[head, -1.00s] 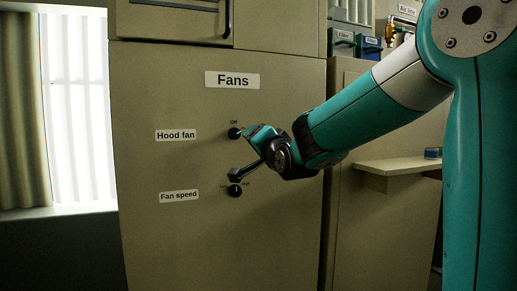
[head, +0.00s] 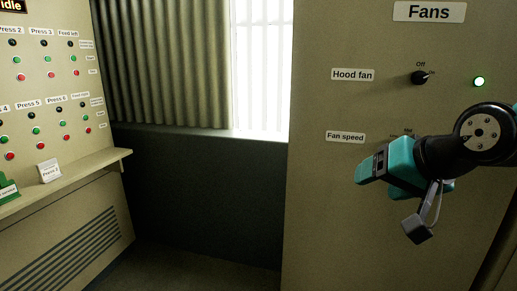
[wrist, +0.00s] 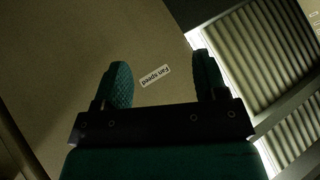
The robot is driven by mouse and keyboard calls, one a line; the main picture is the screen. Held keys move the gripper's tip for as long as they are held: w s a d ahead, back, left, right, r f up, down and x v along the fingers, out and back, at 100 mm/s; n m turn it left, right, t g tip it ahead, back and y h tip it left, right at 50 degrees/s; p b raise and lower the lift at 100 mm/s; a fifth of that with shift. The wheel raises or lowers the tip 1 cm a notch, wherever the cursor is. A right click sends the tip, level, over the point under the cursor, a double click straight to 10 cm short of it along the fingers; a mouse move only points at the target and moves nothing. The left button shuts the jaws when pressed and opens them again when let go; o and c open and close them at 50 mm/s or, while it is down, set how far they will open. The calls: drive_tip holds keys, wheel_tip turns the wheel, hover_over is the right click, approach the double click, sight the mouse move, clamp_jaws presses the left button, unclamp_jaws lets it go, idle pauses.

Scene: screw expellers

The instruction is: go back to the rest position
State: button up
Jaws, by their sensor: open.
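My gripper (head: 376,170) is in front of the fan cabinet (head: 320,215) in the head view, just right of and below the Fan speed label (head: 345,137). Its teal fingers point left and hold nothing. In the wrist view the two fingers (wrist: 162,72) stand apart, with the Fan speed label (wrist: 155,76) showing between them on the panel behind. The black Hood fan knob (head: 419,78) is above my gripper and clear of it. The Fan speed knob is hidden behind my gripper.
A lit green lamp (head: 479,81) is right of the Hood fan knob. At left is a press panel (head: 60,95) with several buttons and a shelf (head: 70,178) jutting out below. A curtain (head: 165,65) and bright window (head: 262,65) lie between. The floor there looks clear.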

drive_tip(key=s+a+f+n+g, duration=0.3)
drive_tip(key=s+n+g, duration=0.1)
drive_tip(key=s, duration=0.5)
drive_tip(key=s+a+f+n+g, duration=0.2)
drive_tip(key=s+a+n+g, duration=0.1)
drive_tip(key=s, duration=0.6)
drive_tip(key=shift+s+a+f+n+g, duration=0.25)
drive_tip(key=shift+f+n+g, duration=0.15)
drive_tip(key=shift+n+g, duration=0.6)
